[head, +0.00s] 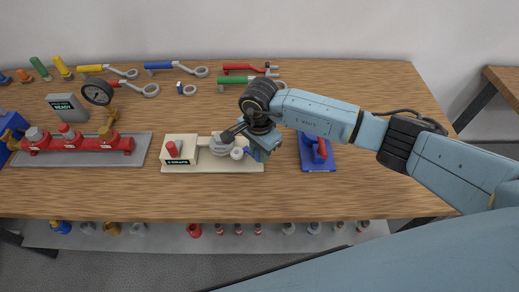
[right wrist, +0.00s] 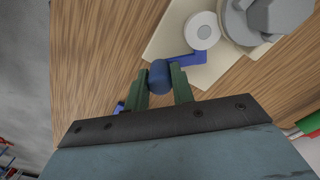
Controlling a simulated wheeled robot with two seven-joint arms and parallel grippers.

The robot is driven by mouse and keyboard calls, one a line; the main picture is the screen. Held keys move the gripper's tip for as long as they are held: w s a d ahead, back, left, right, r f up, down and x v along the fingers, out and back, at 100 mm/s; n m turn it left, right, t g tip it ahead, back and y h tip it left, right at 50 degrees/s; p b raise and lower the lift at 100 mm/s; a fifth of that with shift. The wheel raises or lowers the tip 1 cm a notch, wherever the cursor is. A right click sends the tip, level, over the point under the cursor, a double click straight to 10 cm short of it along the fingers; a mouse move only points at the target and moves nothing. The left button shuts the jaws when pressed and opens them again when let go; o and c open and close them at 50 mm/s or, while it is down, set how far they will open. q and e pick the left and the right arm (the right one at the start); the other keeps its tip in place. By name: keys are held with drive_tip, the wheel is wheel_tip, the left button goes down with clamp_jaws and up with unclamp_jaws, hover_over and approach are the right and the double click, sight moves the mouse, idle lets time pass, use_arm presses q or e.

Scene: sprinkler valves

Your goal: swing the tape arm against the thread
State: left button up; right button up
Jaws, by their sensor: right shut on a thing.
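The tape station's cream base (head: 205,168) lies on the bench, with a red knob (head: 172,149) and a small "WRAPS" display on its box. A grey valve fitting (head: 221,145) stands on the base; it also shows in the right wrist view (right wrist: 277,15). The white tape roll (head: 237,153) sits beside the fitting, with a visible gap between them in the wrist view (right wrist: 203,30). The blue tape arm (right wrist: 188,59) runs from the roll to a blue handle (right wrist: 159,77). My right gripper (right wrist: 160,88) is shut on that handle. The thread is not clearly visible.
Several coloured wrenches lie along the back. A blue stand (head: 318,160) with a red part is right of my gripper. The bench's right side is clear beneath my arm.

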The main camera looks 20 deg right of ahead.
drive_tip(key=m, duration=0.1)
drive_tip(key=a+m+b, duration=0.1)
drive_tip(key=m, duration=0.1)
drive_tip(key=a+m, duration=0.1)
drive_tip(key=shift+s+a+m, duration=0.1)
drive_tip(key=shift+s+m, duration=0.15)
drive_tip(key=shift+m, duration=0.15)
drive_tip(key=shift+w+a+m+b, duration=0.1)
drive_tip(key=shift+a+m+b, duration=0.35)
drive_tip(key=shift+m, duration=0.5)
drive_tip(key=shift+a+m+b, duration=0.35)
drive_tip(key=shift+a+m, duration=0.1)
drive_tip(key=shift+m, duration=0.5)
drive_tip(key=o, duration=1)
wheel_tip(320, 180, up, 14)
drive_tip(key=shift+f+b, duration=0.25)
drive_tip(key=shift+b, duration=0.1)
